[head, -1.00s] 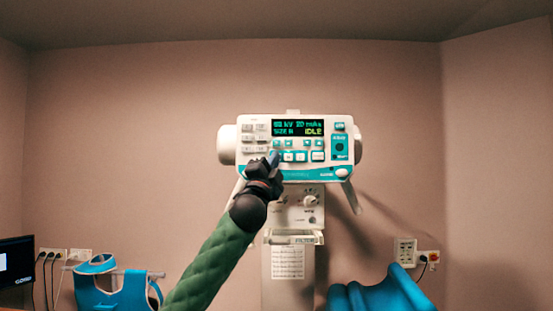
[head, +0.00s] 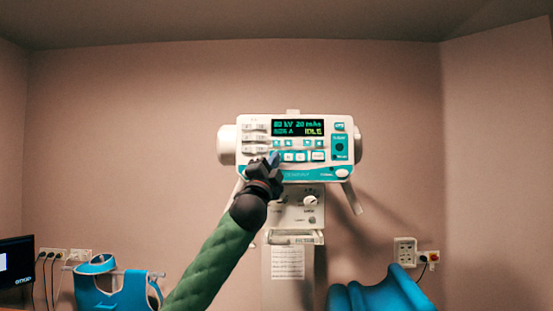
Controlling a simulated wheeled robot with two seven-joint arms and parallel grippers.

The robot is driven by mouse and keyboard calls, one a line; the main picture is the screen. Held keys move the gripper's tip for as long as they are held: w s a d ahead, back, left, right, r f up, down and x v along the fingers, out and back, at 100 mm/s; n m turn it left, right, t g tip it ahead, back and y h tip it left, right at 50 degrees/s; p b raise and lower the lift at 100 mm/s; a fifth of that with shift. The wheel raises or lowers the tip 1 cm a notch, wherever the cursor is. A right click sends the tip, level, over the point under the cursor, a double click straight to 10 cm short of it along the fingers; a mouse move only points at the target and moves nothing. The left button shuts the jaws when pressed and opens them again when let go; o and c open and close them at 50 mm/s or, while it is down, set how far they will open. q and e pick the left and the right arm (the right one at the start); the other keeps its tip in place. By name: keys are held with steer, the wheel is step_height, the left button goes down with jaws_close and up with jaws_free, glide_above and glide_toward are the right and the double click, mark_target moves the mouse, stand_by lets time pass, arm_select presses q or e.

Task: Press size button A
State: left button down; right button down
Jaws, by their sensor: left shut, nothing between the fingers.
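The white X-ray unit's control panel (head: 345,173) faces me in the middle of the head view. Its dark display (head: 298,128) shows green kV and mAs figures, a line that reads as size A, and IDLE in yellow. A row of size buttons (head: 300,156) lies below the display. My left gripper (head: 274,156) is shut and empty, with its tips at the left end of this row. It hides the leftmost button there, and I cannot tell if the tips touch it. My right gripper is not in view.
Below the panel is a lower box with a knob (head: 311,201) and a paper sheet (head: 288,263) on the column. A blue apron (head: 105,290) hangs at lower left, near a monitor (head: 16,262). Blue padding (head: 380,296) stands at lower right.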

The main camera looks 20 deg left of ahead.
arm_select(q)
steer(key=shift+s+d, duration=0.2)
steer(key=shift+s, duration=0.55)
steer(key=shift+s+d, duration=0.25)
steer(key=shift+s, duration=0.55)
steer(key=shift+s+d, duration=0.2)
steer(key=shift+s, duration=0.6)
steer(key=shift+s+d, duration=0.25)
steer(key=shift+s, duration=0.55)
